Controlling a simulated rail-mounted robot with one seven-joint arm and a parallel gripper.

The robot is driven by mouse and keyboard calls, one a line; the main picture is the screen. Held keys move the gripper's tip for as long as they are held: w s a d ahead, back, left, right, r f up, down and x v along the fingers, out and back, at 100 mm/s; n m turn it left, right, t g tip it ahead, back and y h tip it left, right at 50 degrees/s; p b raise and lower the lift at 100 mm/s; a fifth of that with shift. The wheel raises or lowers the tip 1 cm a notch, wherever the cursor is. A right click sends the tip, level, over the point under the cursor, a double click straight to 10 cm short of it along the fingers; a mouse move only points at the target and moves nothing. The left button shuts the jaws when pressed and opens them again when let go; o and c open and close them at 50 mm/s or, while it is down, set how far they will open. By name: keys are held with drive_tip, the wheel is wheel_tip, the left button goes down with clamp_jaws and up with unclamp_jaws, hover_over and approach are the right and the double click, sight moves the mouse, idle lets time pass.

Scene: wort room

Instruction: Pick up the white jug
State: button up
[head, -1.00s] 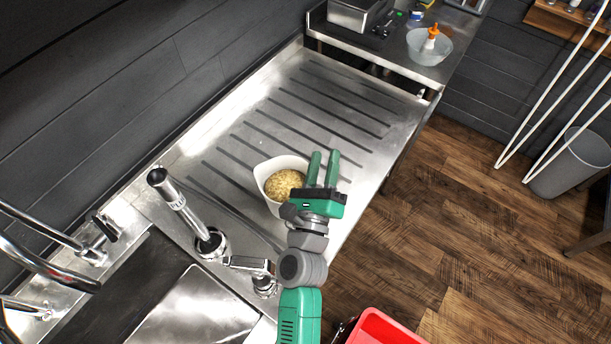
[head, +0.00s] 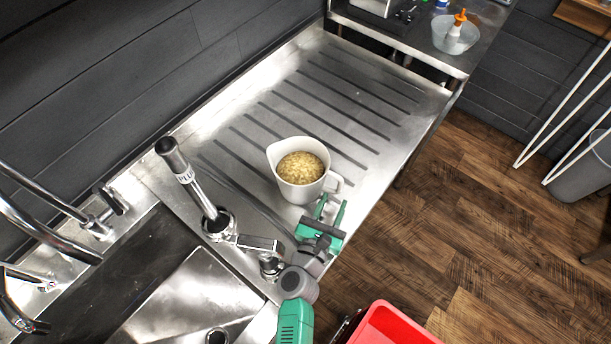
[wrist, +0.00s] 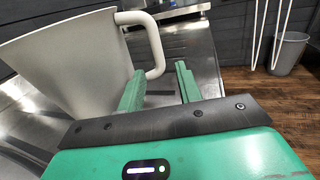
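The white jug (head: 298,188) stands upright on the ribbed steel drainboard, filled with a yellowish grainy content. Its handle (head: 333,183) points to the right. My green gripper (head: 331,207) is open just in front of the jug on the handle side, its fingers pointing toward the handle. In the wrist view the jug (wrist: 70,70) fills the left side, and its handle (wrist: 155,45) shows beyond my two fingers (wrist: 160,85), roughly in line with the gap between them. The fingers hold nothing; whether the left finger touches the jug I cannot tell.
A steel tap (head: 190,185) and sink (head: 180,300) lie to the left. The drainboard (head: 345,90) is clear behind the jug. A bowl with an orange-topped bottle (head: 455,35) stands on the far counter. A red bin (head: 390,325) is at the lower right.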

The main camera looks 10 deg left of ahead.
sight(339, 185)
drive_tip(key=x, duration=0.5)
drive_tip(key=shift+r+b, duration=0.15)
drive_tip(key=shift+b, duration=0.25)
clamp_jaws()
drive_tip(key=shift+r, duration=0.1)
drive_tip(key=shift+r+p, duration=0.5)
drive_tip(key=shift+r, duration=0.05)
wheel_tip(339, 185, up, 2)
drive_tip(key=shift+r+p, duration=0.1)
drive_tip(key=shift+p, duration=0.6)
drive_tip(key=s+d+b, duration=0.3)
drive_tip(key=s+d, duration=0.1)
drive_tip(key=d, duration=0.4)
drive_tip(key=s+d+b, duration=0.2)
drive_tip(key=s+d, duration=0.2)
drive_tip(key=d, duration=0.4)
wheel_tip(339, 185, up, 18)
drive_tip(key=p, duration=1.8)
drive_tip(key=shift+s+a, duration=0.1)
drive_tip(key=shift+s, duration=0.1)
